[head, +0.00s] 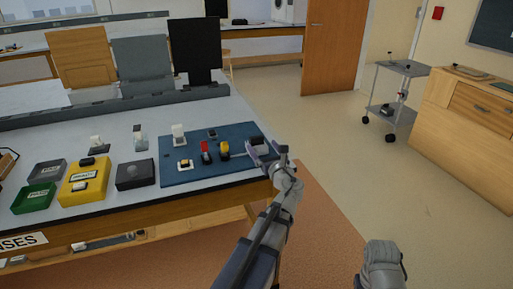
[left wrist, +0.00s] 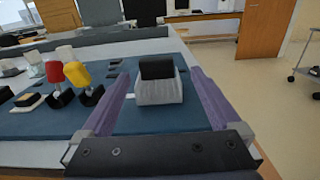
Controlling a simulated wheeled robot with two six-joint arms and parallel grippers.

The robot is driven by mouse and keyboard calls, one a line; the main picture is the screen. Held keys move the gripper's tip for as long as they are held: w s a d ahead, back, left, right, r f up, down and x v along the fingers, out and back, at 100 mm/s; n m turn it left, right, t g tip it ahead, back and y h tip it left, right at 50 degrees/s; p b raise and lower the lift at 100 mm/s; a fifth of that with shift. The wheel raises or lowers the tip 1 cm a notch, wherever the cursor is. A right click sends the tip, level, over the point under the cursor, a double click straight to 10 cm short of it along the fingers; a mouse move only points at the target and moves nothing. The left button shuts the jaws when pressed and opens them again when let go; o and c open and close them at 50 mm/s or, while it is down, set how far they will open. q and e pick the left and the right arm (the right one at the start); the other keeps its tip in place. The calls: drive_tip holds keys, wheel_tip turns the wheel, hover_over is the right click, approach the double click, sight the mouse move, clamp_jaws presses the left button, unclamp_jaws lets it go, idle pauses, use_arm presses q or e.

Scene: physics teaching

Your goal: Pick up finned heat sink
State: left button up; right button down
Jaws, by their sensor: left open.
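My left gripper (head: 262,151) is open at the right end of the blue mat (head: 190,175). In the left wrist view, its two purple fingers (left wrist: 160,90) stand on either side of a pale grey block with a black top (left wrist: 158,92), with gaps on both sides. This block is probably the finned heat sink, but I cannot make out fins. In the head view the block (head: 258,142) is partly hidden by the gripper. My right gripper is not in view; only part of my right arm shows at the lower right.
A red-topped piece (head: 205,149) and a yellow-topped piece (head: 223,149) stand on the mat left of the gripper. Yellow (head: 78,190) and green (head: 34,198) trays lie farther left. A grey cart (head: 398,90) stands across open floor.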

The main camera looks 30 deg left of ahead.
sight(258, 140)
use_arm(q)
drive_tip(key=shift+x, duration=3.1)
drive_tip(key=shift+s+a+r, duration=0.1)
drive_tip(key=shift+s+r, duration=0.1)
drive_tip(key=shift+s, duration=0.05)
drive_tip(key=shift+c, duration=0.3)
clamp_jaws()
